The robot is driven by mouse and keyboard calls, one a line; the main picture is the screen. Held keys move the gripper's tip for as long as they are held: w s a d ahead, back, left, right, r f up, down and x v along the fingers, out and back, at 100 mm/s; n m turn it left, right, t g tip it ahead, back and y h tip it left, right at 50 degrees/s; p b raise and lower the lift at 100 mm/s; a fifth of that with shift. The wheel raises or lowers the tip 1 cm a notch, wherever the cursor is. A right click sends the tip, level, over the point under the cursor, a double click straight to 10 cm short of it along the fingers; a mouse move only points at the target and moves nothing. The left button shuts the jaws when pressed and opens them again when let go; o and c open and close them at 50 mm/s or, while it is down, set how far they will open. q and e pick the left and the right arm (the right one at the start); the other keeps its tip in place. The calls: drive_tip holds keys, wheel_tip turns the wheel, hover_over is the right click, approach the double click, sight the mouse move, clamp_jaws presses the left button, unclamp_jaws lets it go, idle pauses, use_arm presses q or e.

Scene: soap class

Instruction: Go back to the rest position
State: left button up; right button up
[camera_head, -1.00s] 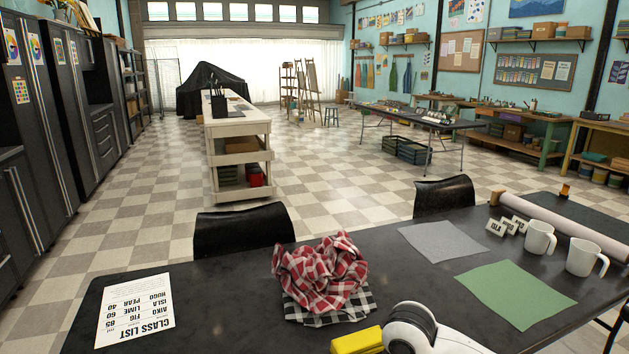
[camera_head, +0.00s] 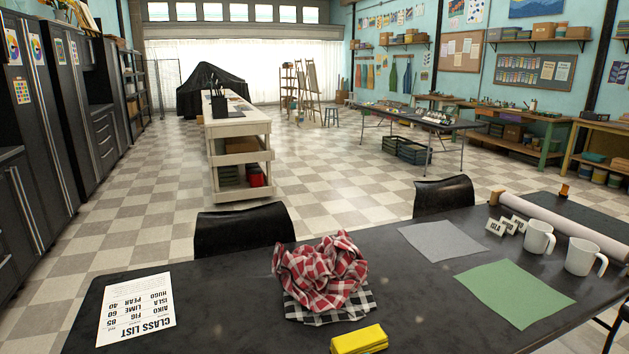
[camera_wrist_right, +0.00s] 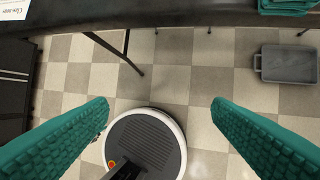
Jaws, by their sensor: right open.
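My right gripper (camera_wrist_right: 160,125) shows in the right wrist view with its two teal fingers wide apart and nothing between them. It hangs over the checkered floor, apart from the dark table edge (camera_wrist_right: 180,14). Neither gripper shows in the head view. On the dark table (camera_head: 230,300) a crumpled red-and-white checked cloth (camera_head: 322,270) lies on a black-and-white checked cloth (camera_head: 362,306). A yellow block (camera_head: 358,340) lies at the near edge. A class list sheet (camera_head: 136,308) lies at the left.
Grey (camera_head: 442,242) and green (camera_head: 514,294) sheets lie flat. Dark chairs (camera_head: 243,230) (camera_head: 444,196) stand behind. A grey tray (camera_wrist_right: 287,64) is on the floor.

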drive_tip(key=s+d+f+m+t+h, duration=0.1)
drive_tip(key=s+d+f+m+h, duration=0.25)
drive_tip(key=s+d, duration=0.85)
wheel_tip(320, 180, down, 27)
drive_tip(key=g, duration=0.1)
drive_tip(key=s+d+f+n+g, duration=0.1)
drive_tip(key=s+d+f, duration=0.2)
drive_tip(key=s+f, duration=1.2)
drive_tip(key=shift+s+f, duration=0.15)
drive_tip(key=shift+s, duration=0.7)
